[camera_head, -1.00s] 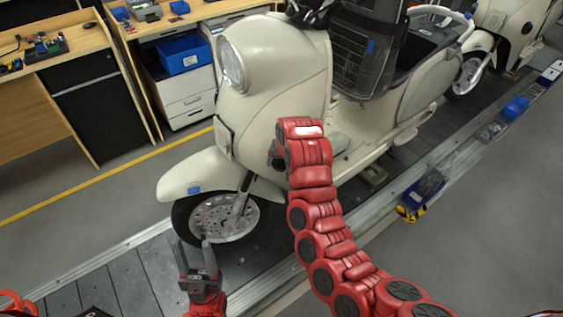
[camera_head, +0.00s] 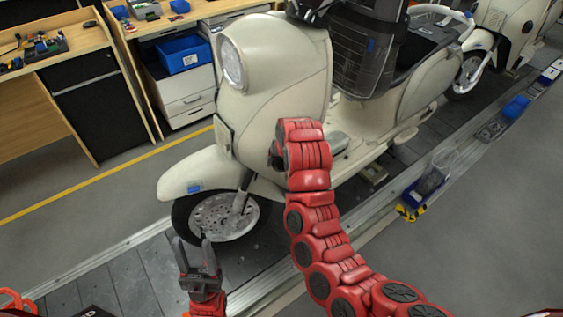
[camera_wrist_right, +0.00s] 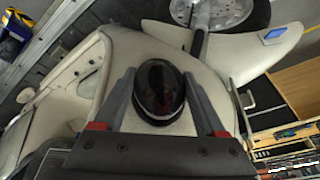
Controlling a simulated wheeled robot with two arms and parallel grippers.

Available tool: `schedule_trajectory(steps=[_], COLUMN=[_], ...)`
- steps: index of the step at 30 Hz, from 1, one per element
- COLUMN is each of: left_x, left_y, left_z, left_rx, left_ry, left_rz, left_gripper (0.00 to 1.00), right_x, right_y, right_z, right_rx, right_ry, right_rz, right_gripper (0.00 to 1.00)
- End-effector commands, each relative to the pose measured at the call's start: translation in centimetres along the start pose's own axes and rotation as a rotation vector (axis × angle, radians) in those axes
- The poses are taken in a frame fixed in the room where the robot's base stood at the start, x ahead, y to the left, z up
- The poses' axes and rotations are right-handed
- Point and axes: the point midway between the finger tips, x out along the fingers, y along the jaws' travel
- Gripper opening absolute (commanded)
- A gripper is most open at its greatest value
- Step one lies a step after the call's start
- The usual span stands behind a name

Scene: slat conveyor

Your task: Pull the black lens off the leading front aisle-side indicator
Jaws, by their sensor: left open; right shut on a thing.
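The leading cream scooter (camera_head: 285,85) stands on the slat conveyor, its front wheel (camera_head: 222,215) toward the lower left. The black lens (camera_wrist_right: 158,90) is a glossy dark dome in the right wrist view, in front of the scooter's cream front bodywork. My right gripper (camera_wrist_right: 158,100) is shut on it, one finger on each side. In the head view the red right arm (camera_head: 308,165) reaches up to the scooter's front, and its gripper and the lens are mostly hidden. I cannot tell whether the lens is still seated. My left gripper (camera_head: 193,245) is open and empty near the front wheel.
Workbenches (camera_head: 60,50) with a blue bin (camera_head: 184,54) stand behind a yellow floor line. A second scooter (camera_head: 490,40) is at the back right. A tray with a blue part (camera_head: 428,184) sits along the conveyor's aisle-side edge. The grey aisle floor at right is clear.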

Motion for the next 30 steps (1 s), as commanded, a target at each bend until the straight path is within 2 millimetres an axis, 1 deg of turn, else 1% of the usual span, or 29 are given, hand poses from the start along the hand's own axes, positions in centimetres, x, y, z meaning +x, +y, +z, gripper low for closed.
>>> schedule_trajectory(steps=[30], left_x=[0.0], left_y=[0.0], left_z=[0.0], left_rx=[0.0], left_ry=[0.0], left_rz=[0.0], left_gripper=[0.5], right_x=[-0.5], right_y=[0.0], right_z=[1.2], right_rx=[0.0], right_ry=[-0.003], right_rz=[0.0], right_gripper=[0.24])
